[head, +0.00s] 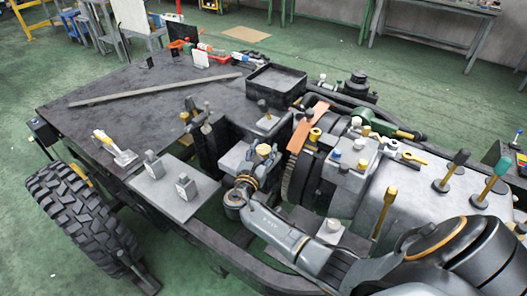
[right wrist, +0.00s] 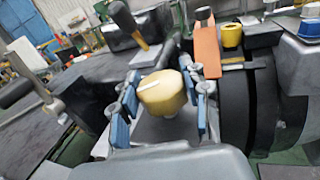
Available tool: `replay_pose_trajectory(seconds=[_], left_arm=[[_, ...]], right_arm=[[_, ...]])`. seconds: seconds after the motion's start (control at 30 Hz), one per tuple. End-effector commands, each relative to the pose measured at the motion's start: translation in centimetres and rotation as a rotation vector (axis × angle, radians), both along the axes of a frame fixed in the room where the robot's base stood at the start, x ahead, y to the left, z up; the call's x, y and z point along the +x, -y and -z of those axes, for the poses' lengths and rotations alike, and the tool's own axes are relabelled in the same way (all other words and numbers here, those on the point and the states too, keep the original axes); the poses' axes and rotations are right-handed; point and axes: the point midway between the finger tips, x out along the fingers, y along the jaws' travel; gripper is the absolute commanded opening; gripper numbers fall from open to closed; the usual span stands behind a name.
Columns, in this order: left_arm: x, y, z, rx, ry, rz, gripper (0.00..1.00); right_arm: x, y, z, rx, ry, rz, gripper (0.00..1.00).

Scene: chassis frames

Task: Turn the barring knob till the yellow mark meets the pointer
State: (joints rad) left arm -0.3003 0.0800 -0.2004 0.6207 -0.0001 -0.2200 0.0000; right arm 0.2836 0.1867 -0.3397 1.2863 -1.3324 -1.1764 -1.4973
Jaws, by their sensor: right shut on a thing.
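The barring knob (right wrist: 163,92) is a lobed, pale yellow knob with a white line across its top, pointing left in the right wrist view. In the head view the knob (head: 264,149) stands over a grey block. My right gripper (right wrist: 161,100) has its blue-padded fingers on both sides of the knob and is shut on it. The dark toothed wheel (right wrist: 237,108) stands just right of it. A thin yellowish bar (right wrist: 246,66) crosses the wheel's top; I cannot tell whether it is the mark or the pointer. My left gripper is not in view.
An orange strip (head: 307,128) stands by the wheel (head: 293,178), with a grey housing (head: 345,190) to the right. A black tray (head: 276,83) sits behind. A flat plate with two small grey blocks (head: 186,187) lies left. The dark deck (head: 150,95) is mostly clear.

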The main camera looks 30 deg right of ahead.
Motion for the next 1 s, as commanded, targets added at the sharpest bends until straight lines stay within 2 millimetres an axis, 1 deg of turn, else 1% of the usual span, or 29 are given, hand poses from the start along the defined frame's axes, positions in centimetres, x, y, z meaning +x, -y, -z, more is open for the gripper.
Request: replay_pose_trajectory(seconds=[0.03,0.3,0.5,0.7,1.0], left_arm=[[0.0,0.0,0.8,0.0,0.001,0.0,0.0],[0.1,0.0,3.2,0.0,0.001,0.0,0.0],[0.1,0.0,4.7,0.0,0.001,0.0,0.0],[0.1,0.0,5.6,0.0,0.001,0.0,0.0],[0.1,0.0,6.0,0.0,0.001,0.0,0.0]], right_arm=[[0.2,-0.2,0.3,0.004,0.003,0.046,0.15],[0.1,-0.1,0.4,0.001,0.003,0.279,0.15],[0.1,0.0,0.3,-0.002,0.002,0.407,0.15],[0.0,0.1,0.1,-0.001,0.002,0.488,0.15],[0.0,0.1,0.0,-0.002,0.002,0.531,0.15]])
